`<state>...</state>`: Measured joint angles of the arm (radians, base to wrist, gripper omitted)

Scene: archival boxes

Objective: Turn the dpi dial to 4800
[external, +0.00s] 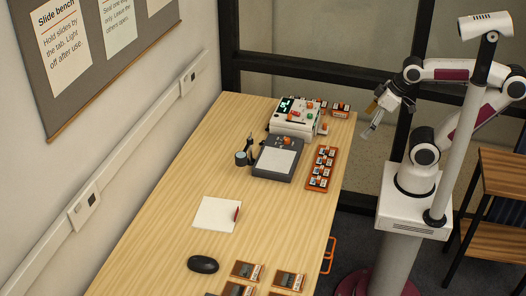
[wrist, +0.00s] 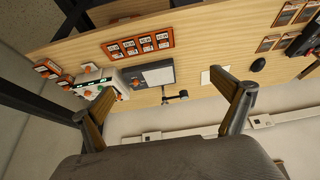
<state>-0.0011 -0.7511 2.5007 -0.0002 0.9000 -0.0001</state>
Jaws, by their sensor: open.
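A white device (external: 294,119) with a lit green display, orange knobs and a green button stands at the far end of the bench. It also shows at the left in the wrist view (wrist: 108,83). One orange knob (external: 288,115) is on its top; its markings are too small to read, and I cannot tell which control is the dpi dial. My gripper (external: 369,131) is open and empty, in the air to the right of the device, beyond the bench edge. In the wrist view both fingers (wrist: 166,102) are spread wide, with nothing between them.
A dark grey unit with a pale panel (external: 277,160) sits in front of the device, beside a black stand (external: 242,157). An orange slide tray (external: 321,170) lies right of it. Paper (external: 215,214), a black mouse (external: 203,264) and slide boxes (external: 247,270) are nearer.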

